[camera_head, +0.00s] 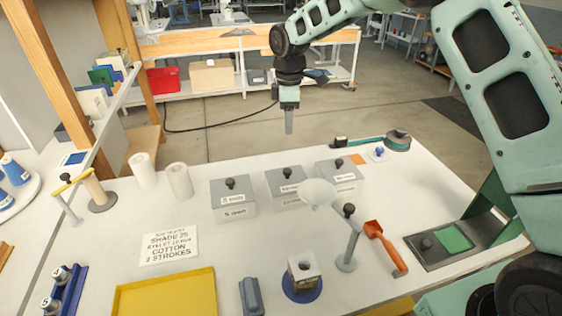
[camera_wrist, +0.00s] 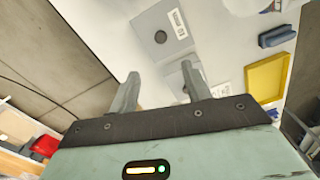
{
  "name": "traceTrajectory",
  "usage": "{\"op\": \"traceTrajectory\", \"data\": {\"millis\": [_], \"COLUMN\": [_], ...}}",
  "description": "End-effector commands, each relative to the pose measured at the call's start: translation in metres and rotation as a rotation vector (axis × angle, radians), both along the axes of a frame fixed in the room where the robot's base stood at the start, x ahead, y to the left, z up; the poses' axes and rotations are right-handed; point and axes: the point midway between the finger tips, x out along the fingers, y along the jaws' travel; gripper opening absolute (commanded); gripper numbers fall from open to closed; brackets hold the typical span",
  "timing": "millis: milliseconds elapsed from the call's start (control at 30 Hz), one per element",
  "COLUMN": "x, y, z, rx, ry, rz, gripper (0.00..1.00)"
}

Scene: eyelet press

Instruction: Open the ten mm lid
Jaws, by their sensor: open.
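Three grey lidded boxes with black knobs stand in a row on the white table: a left box (camera_head: 233,198), a middle box (camera_head: 287,187) and a right box (camera_head: 338,174). All their lids look shut. My gripper (camera_head: 289,130) hangs above and behind the row, open and empty, apart from every knob. In the wrist view its two fingers (camera_wrist: 160,73) are spread. One box (camera_wrist: 153,33) lies beyond them, and another is partly hidden behind the right finger.
A pale round dish on a stand (camera_head: 318,192) and an orange scoop (camera_head: 386,247) are in front of the boxes. A yellow tray (camera_head: 168,296), printed card (camera_head: 170,246) and blue block (camera_head: 251,297) lie nearer. White rolls (camera_head: 179,181) stand at left. Air above the boxes is clear.

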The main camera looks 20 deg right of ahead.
Motion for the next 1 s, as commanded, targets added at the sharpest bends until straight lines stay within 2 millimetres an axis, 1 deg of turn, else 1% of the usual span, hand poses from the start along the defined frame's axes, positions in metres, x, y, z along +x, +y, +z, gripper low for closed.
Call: {"op": "traceTrajectory", "data": {"millis": [167, 500, 700, 800, 900, 1000], "x": [-0.002, -0.002, -0.002, -0.002, -0.001, -0.001], "y": [0.001, 0.002, 0.001, 0.002, 0.002, 0.002], "z": [-0.028, -0.099, -0.136, -0.149, -0.159, -0.163], "rx": [-0.001, 0.0, 0.0, 0.002, 0.001, 0.001], "ry": [0.005, 0.005, 0.004, 0.003, 0.002, 0.0], "rz": [0.0, -0.001, -0.001, -0.002, -0.002, -0.001], "gripper": [0.48, 0.48, 0.48, 0.48, 0.48, 0.48]}}
